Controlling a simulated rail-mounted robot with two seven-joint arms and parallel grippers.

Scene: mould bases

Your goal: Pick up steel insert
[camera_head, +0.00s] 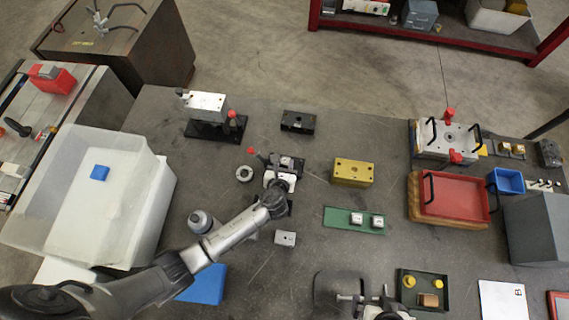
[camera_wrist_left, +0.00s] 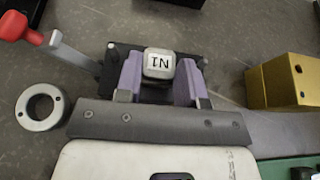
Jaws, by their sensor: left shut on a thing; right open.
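A small steel insert (camera_wrist_left: 159,63) marked N1 sits between the purple fingers of my left gripper (camera_wrist_left: 160,78) in the left wrist view. The gripper is shut on it, above a black fixture (camera_wrist_left: 115,65) with a lever. In the head view my left gripper (camera_head: 283,178) is at this fixture (camera_head: 296,164), and I cannot make out the insert there. Two more steel inserts (camera_head: 356,218) (camera_head: 377,221) stand on a green tray (camera_head: 338,222) to the right. My right gripper (camera_head: 366,300) is open at the bottom edge, partly cut off.
A steel ring (camera_head: 244,173) lies left of the fixture. The fixture's red-tipped lever (camera_wrist_left: 68,52) sticks up beside the gripper. A gold block (camera_head: 352,172) stands to the right. A white bin (camera_head: 140,225) is at left.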

